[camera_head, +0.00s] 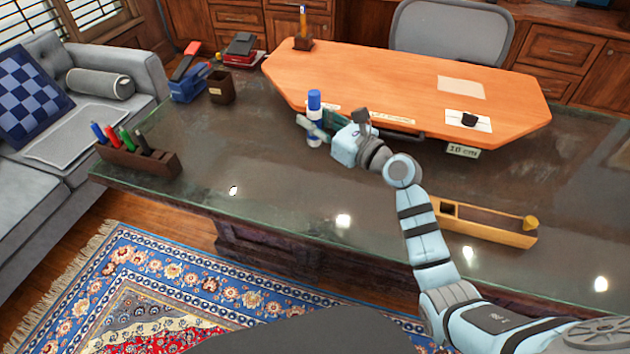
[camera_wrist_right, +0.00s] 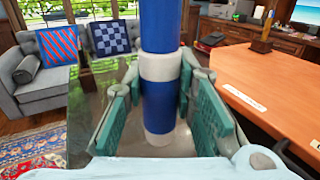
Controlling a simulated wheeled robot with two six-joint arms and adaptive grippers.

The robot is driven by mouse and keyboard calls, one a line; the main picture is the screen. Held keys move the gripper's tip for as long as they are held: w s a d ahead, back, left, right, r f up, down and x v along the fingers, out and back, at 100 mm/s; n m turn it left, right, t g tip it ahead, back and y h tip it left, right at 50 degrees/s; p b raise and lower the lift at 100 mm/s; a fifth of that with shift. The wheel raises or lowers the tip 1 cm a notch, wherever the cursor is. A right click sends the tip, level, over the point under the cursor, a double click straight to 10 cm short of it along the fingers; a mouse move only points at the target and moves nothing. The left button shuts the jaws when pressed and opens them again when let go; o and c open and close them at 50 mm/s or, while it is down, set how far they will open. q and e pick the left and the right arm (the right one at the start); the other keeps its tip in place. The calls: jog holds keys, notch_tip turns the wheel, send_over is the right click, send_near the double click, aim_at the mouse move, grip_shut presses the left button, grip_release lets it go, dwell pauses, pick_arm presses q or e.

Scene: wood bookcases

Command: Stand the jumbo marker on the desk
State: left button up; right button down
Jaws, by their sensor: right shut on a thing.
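The jumbo marker (camera_head: 314,101) is upright over the dark glass-topped desk (camera_head: 260,150), close to the front left edge of the orange wooden board. It has a blue cap and a white and blue body. My right gripper (camera_head: 318,129) is shut on its body. In the right wrist view the marker (camera_wrist_right: 160,97) stands between the green finger pads, with the gripper (camera_wrist_right: 164,115) on both sides of it. I cannot tell whether its lower end touches the glass. My left gripper is out of view.
A brown rack of pens (camera_head: 140,156) stands at the desk's left end. A yellow wooden tray (camera_head: 485,223) lies at the front right. A dark cup (camera_head: 221,88) and a blue stapler-like thing (camera_head: 189,85) are at the back left. The glass left of the marker is clear.

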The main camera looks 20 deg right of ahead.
notch_tip(320, 180, down, 15)
jog(key=b, duration=0.8)
jog(key=shift+f, duration=0.2)
jog(key=c, duration=1.3)
grip_release()
jog(key=shift+r, duration=0.1)
jog(key=shift+s+d+p, duration=0.25)
jog(key=shift+s+p, duration=0.05)
jog(key=p+v, duration=0.1)
jog(key=v, duration=1)
jog(key=shift+s+d, duration=0.1)
jog(key=shift+s, duration=0.05)
